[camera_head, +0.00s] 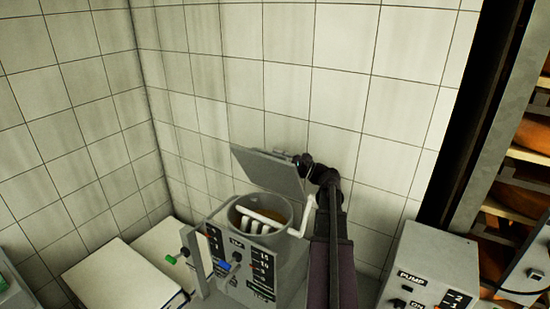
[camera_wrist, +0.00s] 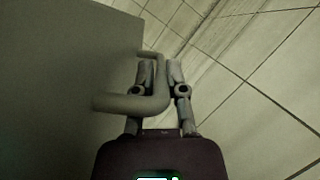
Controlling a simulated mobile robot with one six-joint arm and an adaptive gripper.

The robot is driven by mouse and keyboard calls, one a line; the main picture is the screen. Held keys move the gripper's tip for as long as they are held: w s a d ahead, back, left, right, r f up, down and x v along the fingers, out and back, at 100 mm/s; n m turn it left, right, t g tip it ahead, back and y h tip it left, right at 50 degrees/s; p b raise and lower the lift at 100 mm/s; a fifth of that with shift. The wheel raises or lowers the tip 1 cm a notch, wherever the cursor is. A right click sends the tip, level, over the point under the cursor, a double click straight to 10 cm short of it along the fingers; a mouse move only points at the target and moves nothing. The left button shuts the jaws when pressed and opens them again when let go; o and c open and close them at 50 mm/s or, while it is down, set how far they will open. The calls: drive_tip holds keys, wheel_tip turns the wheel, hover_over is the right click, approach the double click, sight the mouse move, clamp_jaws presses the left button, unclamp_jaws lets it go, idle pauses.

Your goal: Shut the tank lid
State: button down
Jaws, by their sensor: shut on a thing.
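The grey square tank lid (camera_head: 266,170) stands open, tilted up above the round tank (camera_head: 238,202). The tank's mouth is uncovered, with white bars and something orange-brown inside. My gripper (camera_head: 304,166) is at the lid's right edge in the head view. In the wrist view my gripper (camera_wrist: 161,75) has its two fingers on either side of a bent grey handle (camera_wrist: 132,103), shut on it. The handle joins the flat lid face (camera_wrist: 60,90) on the left. In the head view the handle is mostly hidden by my dark gripper.
A control panel (camera_head: 245,265) with knobs and switches fronts the tank. A white pipe (camera_head: 305,215) rises at its right. A pump box (camera_head: 430,270) stands at right, before shelves of cheese wheels (camera_head: 525,195). White boxes (camera_head: 125,275) lie left. Tiled walls stand close behind.

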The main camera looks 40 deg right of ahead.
drive_tip(key=c, duration=0.7)
unclamp_jaws()
drive_tip(key=shift+s+d, duration=0.15)
drive_tip(key=shift+s, duration=0.1)
drive_tip(key=shift+w, duration=0.1)
drive_tip(key=shift+w, duration=0.1)
